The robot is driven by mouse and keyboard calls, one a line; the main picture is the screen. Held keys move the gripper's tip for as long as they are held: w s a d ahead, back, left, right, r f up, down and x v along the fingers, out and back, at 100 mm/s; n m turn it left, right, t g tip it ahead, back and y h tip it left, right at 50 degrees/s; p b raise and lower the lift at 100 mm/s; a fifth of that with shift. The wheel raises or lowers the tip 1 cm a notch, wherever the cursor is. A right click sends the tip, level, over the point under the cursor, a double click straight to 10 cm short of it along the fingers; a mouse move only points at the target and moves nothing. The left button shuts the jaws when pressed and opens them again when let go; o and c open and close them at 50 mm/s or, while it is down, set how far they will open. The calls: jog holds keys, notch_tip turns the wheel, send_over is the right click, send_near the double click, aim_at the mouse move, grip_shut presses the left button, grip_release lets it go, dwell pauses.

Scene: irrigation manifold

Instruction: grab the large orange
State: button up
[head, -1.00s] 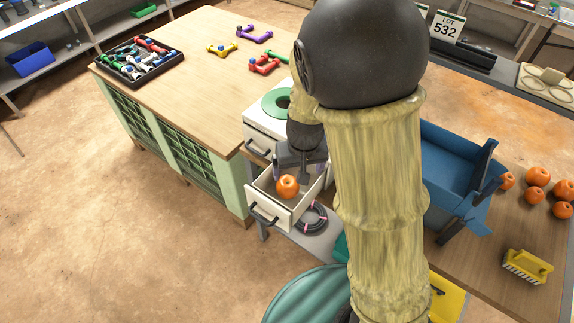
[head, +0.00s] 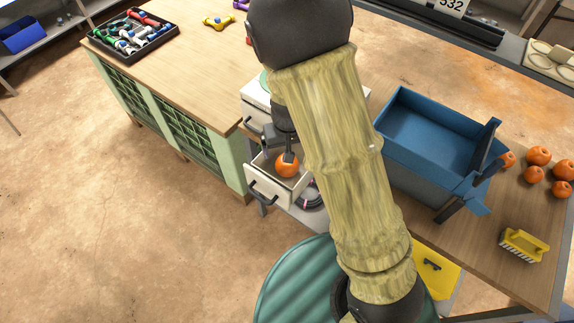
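A large orange (head: 287,165) sits in the open white drawer (head: 268,187) of a small cabinet beside the wooden worktop. My gripper (head: 289,157) reaches down into the drawer from above, with a dark finger in front of the orange's upper part. My arm and the drawer walls hide part of the gripper. I cannot tell whether the fingers are closed on the orange.
A blue bin (head: 430,140) stands on the right table, with several smaller oranges (head: 539,156) and a yellow brush (head: 524,244) near it. A black tray of coloured fittings (head: 130,35) lies on the left worktop.

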aim_at(287, 165)
jog(key=f, duration=0.6)
jog(key=shift+w+a+f, duration=0.1)
jog(key=shift+w, duration=0.3)
jog(key=shift+f, duration=0.1)
jog(key=f, duration=0.4)
jog(key=shift+w+d+f, duration=0.3)
jog(key=shift+w, duration=0.1)
jog(key=shift+a+f, duration=0.1)
jog(key=shift+f, duration=0.1)
jog(key=c, duration=1.1)
jog(key=shift+r, duration=0.15)
notch_tip(287, 165, up, 10)
jog(key=shift+f+p, duration=0.1)
jog(key=shift+p, duration=0.25)
